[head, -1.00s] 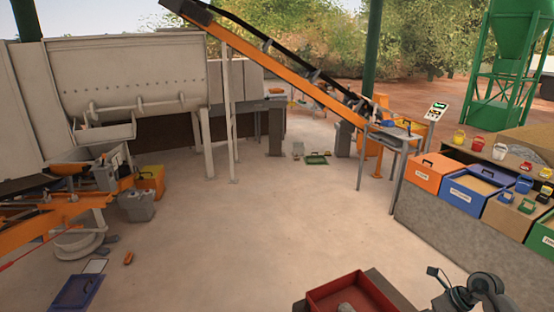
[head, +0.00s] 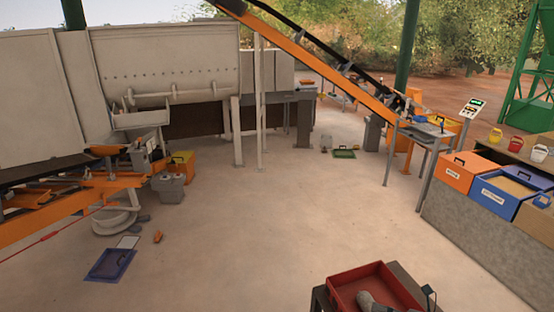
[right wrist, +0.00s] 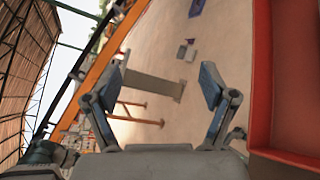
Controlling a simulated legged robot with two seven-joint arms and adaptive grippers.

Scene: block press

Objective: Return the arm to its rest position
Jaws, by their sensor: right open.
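My right gripper (right wrist: 161,88) is open and empty in the right wrist view, its two blue-tipped fingers spread apart. The wall of a red tray (right wrist: 262,80) stands close to its right side there. In the head view the same red tray (head: 345,300) is at the bottom edge, with a grey piece, which may be part of my arm, at its lower middle. A small dark part that may belong to my right arm shows at the tray's right corner. My left gripper is not in view.
Labelled bins, an orange one (head: 468,174) and a blue one (head: 505,192), stand on a counter (head: 470,230) at right. An inclined conveyor (head: 320,70) rises at the back. A blue tray (head: 110,264) lies on the floor at left. The middle floor is clear.

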